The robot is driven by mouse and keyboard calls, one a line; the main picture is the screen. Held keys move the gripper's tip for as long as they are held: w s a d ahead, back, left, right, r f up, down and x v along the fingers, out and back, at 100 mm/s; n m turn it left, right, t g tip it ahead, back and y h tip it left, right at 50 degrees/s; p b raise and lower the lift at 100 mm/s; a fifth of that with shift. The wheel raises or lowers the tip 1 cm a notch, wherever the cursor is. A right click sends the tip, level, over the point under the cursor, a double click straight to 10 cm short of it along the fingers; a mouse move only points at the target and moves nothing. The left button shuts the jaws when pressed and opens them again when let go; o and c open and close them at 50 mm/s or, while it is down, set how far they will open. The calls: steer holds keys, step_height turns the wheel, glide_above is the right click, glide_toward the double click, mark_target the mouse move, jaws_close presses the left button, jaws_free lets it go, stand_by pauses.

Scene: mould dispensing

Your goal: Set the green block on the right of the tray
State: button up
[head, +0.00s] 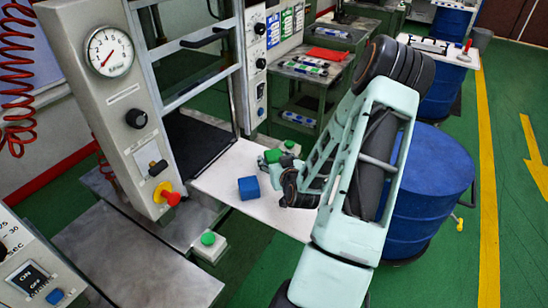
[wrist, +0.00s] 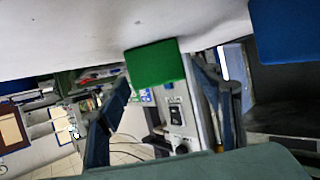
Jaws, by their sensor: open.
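The green block (head: 272,156) stands on the white tray (head: 268,212), near its far edge, partly hidden by my gripper in the head view. In the wrist view, the green block (wrist: 155,62) shows at the fingertips, against the white surface (wrist: 80,30), which fills the top of the picture. My gripper (wrist: 160,80) is open, with one finger to each side of the green block. In the head view, my gripper (head: 272,166) is low over the tray. I cannot tell whether the fingers touch the block.
A blue block (head: 248,188) sits on the tray nearer the front; it also shows at the upper right of the wrist view (wrist: 290,30). The press frame (head: 110,100) rises to the left. A green button box (head: 208,245) is in front of the tray. A blue drum (head: 430,190) stands to the right.

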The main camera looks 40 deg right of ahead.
steer(key=p+v, duration=0.1)
steer(key=v, duration=0.7)
steer(key=shift+s+r, duration=0.1)
steer(key=shift+r, duration=0.15)
steer(key=shift+s+a+r+p, duration=0.15)
steer(key=shift+s+a+p, duration=0.2)
steer(key=shift+s+p, duration=0.25)
steer(key=shift+s, duration=0.1)
